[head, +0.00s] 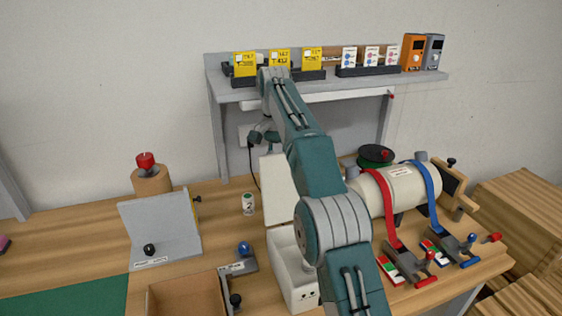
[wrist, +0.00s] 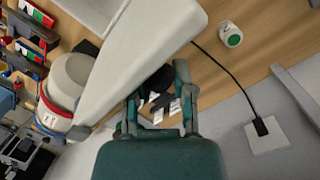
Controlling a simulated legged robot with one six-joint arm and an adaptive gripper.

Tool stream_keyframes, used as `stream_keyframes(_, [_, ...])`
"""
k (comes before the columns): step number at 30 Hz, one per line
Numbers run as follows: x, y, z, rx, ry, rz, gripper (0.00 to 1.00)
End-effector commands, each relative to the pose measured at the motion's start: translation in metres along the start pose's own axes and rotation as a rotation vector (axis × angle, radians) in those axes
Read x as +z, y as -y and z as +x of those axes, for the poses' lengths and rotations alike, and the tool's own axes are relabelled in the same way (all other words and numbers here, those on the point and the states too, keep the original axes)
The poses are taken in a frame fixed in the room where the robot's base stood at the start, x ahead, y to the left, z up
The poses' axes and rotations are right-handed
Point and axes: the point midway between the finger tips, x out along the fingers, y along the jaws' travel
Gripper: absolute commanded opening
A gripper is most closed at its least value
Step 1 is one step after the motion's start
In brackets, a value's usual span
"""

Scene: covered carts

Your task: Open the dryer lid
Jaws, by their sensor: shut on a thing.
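The dryer is a white box (head: 290,275) on the bench, partly hidden behind my arm in the head view. Its white lid (head: 273,190) stands raised, nearly upright, at the box's back edge. In the wrist view the lid (wrist: 150,45) is a pale slab running diagonally in front of my gripper (wrist: 160,95). My gripper also shows in the head view (head: 263,133), just above the lid's top edge. Its fingers are shut around a dark part at the lid's edge, which looks like its handle; the exact contact is partly hidden.
A shelf (head: 330,88) with yellow cards stands behind the arm. A white cylinder with red and blue straps (head: 390,190) is to the right. A small white container (head: 248,204) stands left of the lid. A grey angled panel (head: 160,228) and open box (head: 187,297) are further left.

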Motion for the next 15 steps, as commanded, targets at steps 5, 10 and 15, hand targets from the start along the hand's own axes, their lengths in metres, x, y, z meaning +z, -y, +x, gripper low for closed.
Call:
stream_keyframes(5, [0.0005,0.0068,0.0002,-0.007,-0.001,-0.01,0.0])
stream_keyframes(10, [-0.0003,0.008,0.0001,-0.008,-0.002,-0.01,0.0])
stream_keyframes(15, [-0.0006,0.0088,0.0003,-0.009,-0.003,-0.01,0.0])
